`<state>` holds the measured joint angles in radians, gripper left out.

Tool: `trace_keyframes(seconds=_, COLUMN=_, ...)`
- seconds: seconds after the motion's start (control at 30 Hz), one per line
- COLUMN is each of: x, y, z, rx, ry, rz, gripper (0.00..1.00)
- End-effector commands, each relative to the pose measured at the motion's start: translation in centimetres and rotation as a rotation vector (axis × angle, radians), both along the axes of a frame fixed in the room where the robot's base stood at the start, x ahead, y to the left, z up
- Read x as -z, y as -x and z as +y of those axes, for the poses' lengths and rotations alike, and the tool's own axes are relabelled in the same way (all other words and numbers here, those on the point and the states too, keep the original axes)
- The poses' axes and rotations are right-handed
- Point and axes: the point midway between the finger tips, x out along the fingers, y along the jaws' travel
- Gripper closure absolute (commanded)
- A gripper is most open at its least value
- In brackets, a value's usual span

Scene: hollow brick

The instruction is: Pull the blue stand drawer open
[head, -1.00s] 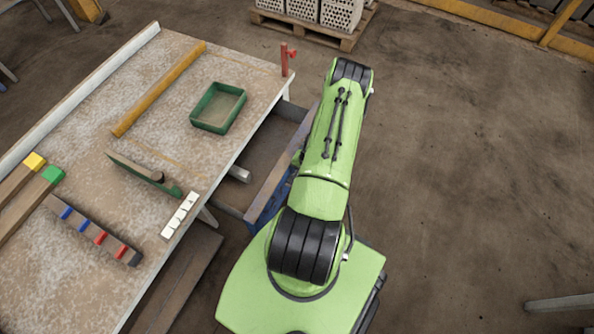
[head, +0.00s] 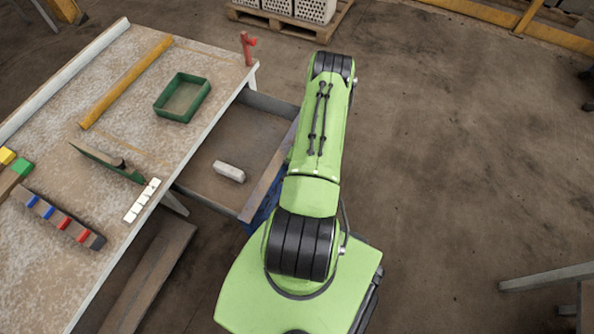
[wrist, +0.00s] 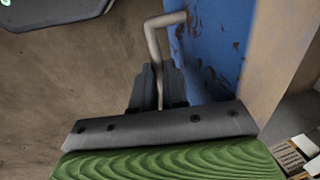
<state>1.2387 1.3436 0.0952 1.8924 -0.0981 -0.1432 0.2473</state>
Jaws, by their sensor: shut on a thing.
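The blue stand drawer (head: 226,166) is pulled well out from under the table in the head view, with a light block (head: 229,172) lying inside it. In the wrist view its blue worn front (wrist: 215,45) fills the upper right. A pale bent bar handle (wrist: 153,40) stands out from this front. My gripper (wrist: 158,88) is shut on the handle, its dark fingers on both sides of the bar. In the head view my arm hides the gripper and the handle.
A pallet of bricks (head: 290,22) stands at the back. The floor at right is mostly clear.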

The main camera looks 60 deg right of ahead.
Motion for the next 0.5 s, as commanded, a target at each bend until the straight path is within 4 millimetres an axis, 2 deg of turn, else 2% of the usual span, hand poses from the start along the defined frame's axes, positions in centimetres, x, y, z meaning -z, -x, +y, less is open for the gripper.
trace_keyframes(seconds=0.13, x=-0.02, y=0.02, z=-0.02, rx=0.000, ry=0.000, rz=0.000, gripper=1.00)
trace_keyframes(seconds=0.17, x=-0.02, y=0.01, z=-0.02, rx=0.000, ry=0.000, rz=0.000, gripper=0.83)
trace_keyframes(seconds=0.3, x=-0.02, y=0.01, z=-0.02, rx=0.000, ry=0.000, rz=0.000, gripper=0.62)
trace_keyframes(seconds=0.5, x=0.00, y=0.00, z=-0.01, rx=0.000, ry=0.000, rz=0.000, gripper=0.62)
